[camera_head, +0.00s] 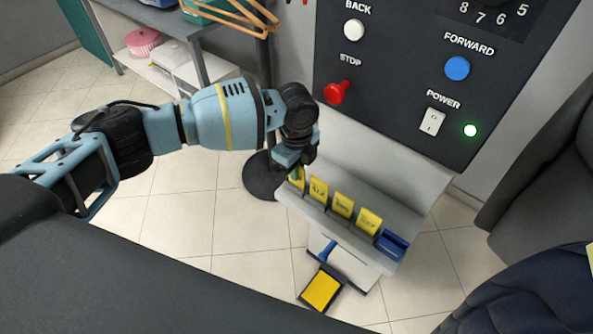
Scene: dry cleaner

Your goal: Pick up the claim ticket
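Several yellow claim tickets stand in a row in a grey holder (408,222) below the control panel. The leftmost ticket (297,179) is partly hidden by my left gripper (300,164). The other tickets (318,189), (343,204) and (368,221) show dark print too small to read. My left gripper points down at the leftmost ticket, at the left end of the holder. Its fingertips are dark and mostly hidden, so I cannot tell whether they are apart or closed on the ticket. My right gripper is out of view.
A blue item (391,244) sits at the holder's right end. A black-framed yellow pad (321,289) is below the holder. The control panel (400,90) with buttons rises behind. A shelf (190,40) with hangers stands back left. Dark garments (545,190) hang at right.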

